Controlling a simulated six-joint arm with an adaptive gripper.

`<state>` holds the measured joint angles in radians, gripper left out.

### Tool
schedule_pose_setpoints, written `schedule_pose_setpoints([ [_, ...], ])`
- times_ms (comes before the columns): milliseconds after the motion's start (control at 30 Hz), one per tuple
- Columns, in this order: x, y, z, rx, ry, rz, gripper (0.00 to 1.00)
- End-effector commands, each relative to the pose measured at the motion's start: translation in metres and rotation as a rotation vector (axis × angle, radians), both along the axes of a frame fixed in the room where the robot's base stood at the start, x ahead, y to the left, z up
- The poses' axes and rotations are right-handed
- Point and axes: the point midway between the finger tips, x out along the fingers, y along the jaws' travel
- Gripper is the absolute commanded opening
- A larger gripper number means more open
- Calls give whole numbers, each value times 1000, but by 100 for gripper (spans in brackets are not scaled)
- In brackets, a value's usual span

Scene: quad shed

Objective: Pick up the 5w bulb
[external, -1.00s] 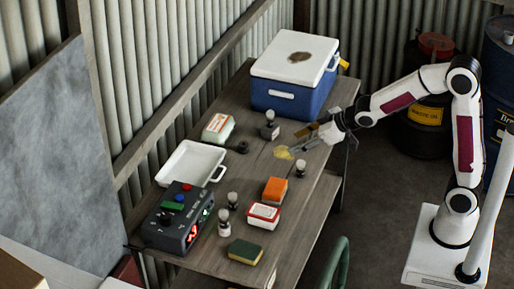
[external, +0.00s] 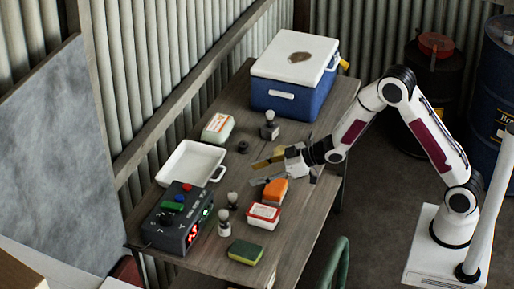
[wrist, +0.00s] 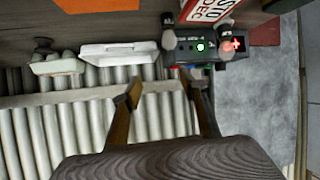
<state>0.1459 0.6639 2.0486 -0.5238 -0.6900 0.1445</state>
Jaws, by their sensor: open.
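Several small bulbs with pale tops and dark bases stand on the table; no wattage marking is readable, so I cannot tell which is the 5w bulb. In the external view one bulb (external: 233,199) stands right of the control box, a larger one (external: 223,221) is just in front of it, and another (external: 269,119) sits on a dark square base near the cooler. My gripper (external: 254,173) is open and empty above the middle of the table, beside the orange block. In the wrist view its two fingers (wrist: 160,88) are spread with nothing between them.
A blue cooler (external: 291,101) stands at the back.

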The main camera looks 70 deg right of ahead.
Motion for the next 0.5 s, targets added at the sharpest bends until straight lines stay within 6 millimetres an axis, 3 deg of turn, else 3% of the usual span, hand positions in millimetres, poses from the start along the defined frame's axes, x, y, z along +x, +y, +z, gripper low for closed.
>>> schedule_pose_setpoints([
  [200,8,10,-38,52,-33,47,43],
  [500,11,20,-65,102,-65,87,43],
])
